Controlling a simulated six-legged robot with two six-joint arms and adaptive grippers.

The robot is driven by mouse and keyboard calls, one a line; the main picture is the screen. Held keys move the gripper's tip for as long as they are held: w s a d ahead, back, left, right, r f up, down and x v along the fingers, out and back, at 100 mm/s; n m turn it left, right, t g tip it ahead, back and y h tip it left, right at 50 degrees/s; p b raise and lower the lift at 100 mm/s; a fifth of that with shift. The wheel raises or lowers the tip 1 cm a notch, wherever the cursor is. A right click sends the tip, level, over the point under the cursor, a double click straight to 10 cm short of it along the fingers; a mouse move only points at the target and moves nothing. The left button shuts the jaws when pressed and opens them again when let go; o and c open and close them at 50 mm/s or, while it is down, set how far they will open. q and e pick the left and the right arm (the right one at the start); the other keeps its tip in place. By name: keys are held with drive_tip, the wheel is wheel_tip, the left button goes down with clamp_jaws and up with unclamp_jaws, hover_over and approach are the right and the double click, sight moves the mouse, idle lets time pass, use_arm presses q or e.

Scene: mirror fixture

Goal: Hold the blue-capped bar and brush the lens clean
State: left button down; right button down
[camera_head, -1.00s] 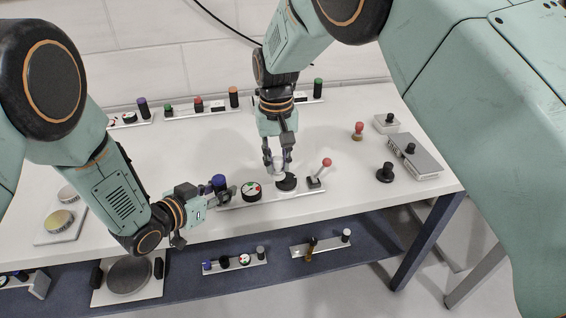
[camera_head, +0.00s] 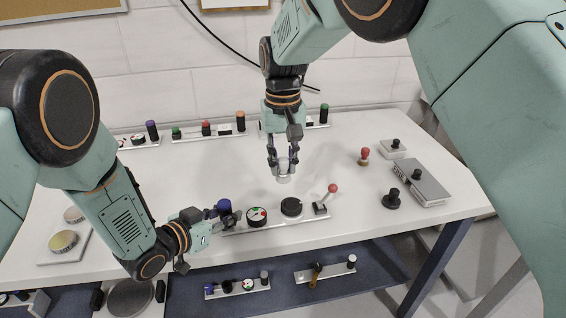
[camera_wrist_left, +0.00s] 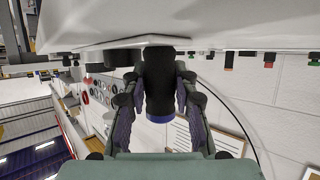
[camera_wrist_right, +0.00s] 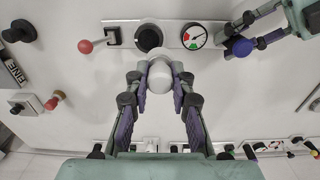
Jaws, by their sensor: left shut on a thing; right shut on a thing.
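The metal bar (camera_head: 275,225) lies near the table's front edge, with a blue-capped black post at its left end. My left gripper (camera_head: 227,215) is shut on this post, just under its blue cap (camera_head: 224,205); the left wrist view shows the black post (camera_wrist_left: 160,85) between the fingers. The dark round lens (camera_head: 291,206) sits on the bar, right of a gauge (camera_head: 257,216). My right gripper (camera_head: 283,167) is shut on a white round-ended brush (camera_head: 284,178), also in the right wrist view (camera_wrist_right: 160,76). The brush is behind the lens, apart from it in the head view.
A red-knobbed lever (camera_head: 332,188) stands at the bar's right end. Right of it are a red-topped stamp (camera_head: 364,155), a black knob (camera_head: 391,198) and a grey box (camera_head: 421,184). More bars with coloured posts line the back edge. The table's middle is clear.

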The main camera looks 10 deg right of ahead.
use_arm(q)
drive_tip(key=c, duration=1)
unclamp_jaws()
drive_tip(key=v, duration=1.2)
drive_tip(key=shift+s, duration=0.1)
